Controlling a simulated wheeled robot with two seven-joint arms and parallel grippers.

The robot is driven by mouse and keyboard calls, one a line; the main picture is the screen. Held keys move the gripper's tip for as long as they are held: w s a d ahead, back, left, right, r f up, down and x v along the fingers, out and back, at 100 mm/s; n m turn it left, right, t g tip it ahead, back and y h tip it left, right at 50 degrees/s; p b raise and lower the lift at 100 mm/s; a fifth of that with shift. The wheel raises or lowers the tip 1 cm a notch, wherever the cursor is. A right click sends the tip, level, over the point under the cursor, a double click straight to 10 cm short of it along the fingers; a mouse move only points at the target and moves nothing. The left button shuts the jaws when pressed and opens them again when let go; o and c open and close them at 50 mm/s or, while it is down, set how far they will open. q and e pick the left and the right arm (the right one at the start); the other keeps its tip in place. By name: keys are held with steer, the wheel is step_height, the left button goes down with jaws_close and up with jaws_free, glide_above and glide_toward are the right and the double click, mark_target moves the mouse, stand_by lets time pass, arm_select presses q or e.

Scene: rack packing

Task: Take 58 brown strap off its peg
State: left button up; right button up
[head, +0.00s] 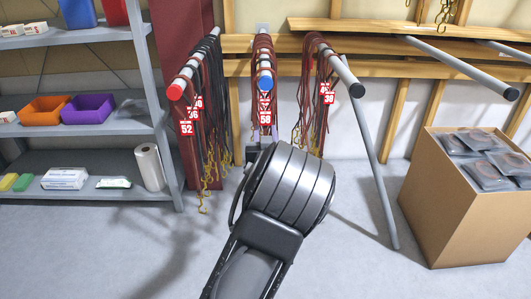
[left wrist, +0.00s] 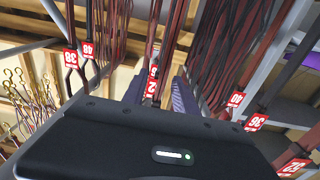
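The tag reading 58 (head: 265,118) hangs among brown straps (head: 256,88) below the blue-capped middle peg (head: 265,77). My left gripper (head: 261,146) is just below that tag, largely hidden behind my own arm. In the left wrist view the left gripper's two fingers (left wrist: 158,100) stand apart, with hanging straps and a partly hidden red tag (left wrist: 152,86) between them. I cannot read that tag fully, and no grip on a strap shows. The lower ends of the middle straps are hidden. My right gripper is not in view.
A red-capped peg (head: 177,87) with straps hangs close on the left, and a black-capped peg (head: 350,84) with straps on the right. A grey shelf (head: 90,125) stands at left. A cardboard box (head: 465,215) of packed items stands at right, near bare pegs (head: 470,70).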

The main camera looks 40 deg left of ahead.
arm_select(q)
steer(key=shift+c, duration=0.4)
jaws_close()
stand_by(1.3)
